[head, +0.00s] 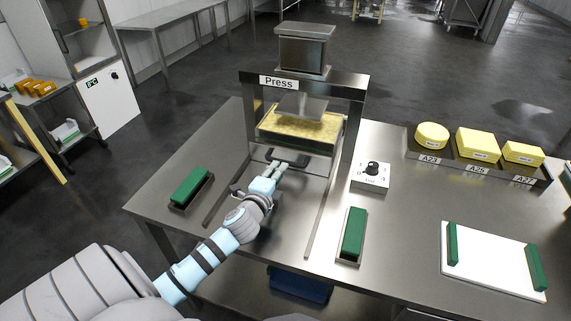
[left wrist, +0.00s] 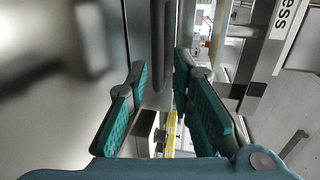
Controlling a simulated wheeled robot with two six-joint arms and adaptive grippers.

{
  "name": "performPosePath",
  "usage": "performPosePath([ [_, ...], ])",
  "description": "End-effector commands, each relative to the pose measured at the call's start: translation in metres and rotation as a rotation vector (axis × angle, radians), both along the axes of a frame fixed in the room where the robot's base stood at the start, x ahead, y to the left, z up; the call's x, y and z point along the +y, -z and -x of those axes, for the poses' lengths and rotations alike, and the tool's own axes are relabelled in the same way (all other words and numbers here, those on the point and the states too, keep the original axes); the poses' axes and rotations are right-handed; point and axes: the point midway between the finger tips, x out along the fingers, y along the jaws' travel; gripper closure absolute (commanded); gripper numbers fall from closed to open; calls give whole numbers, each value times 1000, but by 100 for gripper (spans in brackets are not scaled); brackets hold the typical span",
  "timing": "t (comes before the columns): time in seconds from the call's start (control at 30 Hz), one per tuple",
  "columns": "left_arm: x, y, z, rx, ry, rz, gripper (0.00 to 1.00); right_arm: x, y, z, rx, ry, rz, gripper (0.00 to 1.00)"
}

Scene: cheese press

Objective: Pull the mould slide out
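The press (head: 304,82) stands at the back middle of the steel table. Under its raised plate (head: 300,105) is the mould slide (head: 268,137), a metal tray with a yellow slab (head: 300,126) in it. A dark handle (head: 294,158) is at the slide's front. My left gripper (head: 279,163) is at this handle. In the left wrist view its green-padded fingers (left wrist: 160,72) stand apart, with the dark handle bar (left wrist: 162,35) ahead of or between the tips; contact cannot be told. My right gripper is not in view.
Two rails (head: 316,222) run forward from the press over clear tabletop. Green blocks stand left (head: 190,187) and right (head: 353,233) of them. A dial box (head: 370,178), a cheese rack (head: 480,168) and a white board (head: 492,262) are on the right.

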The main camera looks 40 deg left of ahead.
Motion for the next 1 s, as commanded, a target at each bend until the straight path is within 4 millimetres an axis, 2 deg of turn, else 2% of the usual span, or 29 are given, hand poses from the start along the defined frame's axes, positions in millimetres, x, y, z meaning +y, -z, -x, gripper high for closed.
performPosePath([
  [0.1,11,8,-28,0,-3,0,79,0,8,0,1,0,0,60],
  [0.3,21,14,-55,0,-3,1,79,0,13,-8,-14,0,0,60],
  [0.67,24,14,-61,1,-4,1,79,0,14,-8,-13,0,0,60],
  [0.8,24,14,-61,1,-4,1,100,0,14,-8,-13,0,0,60],
  [1.0,24,14,-61,1,-4,1,100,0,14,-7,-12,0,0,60],
])
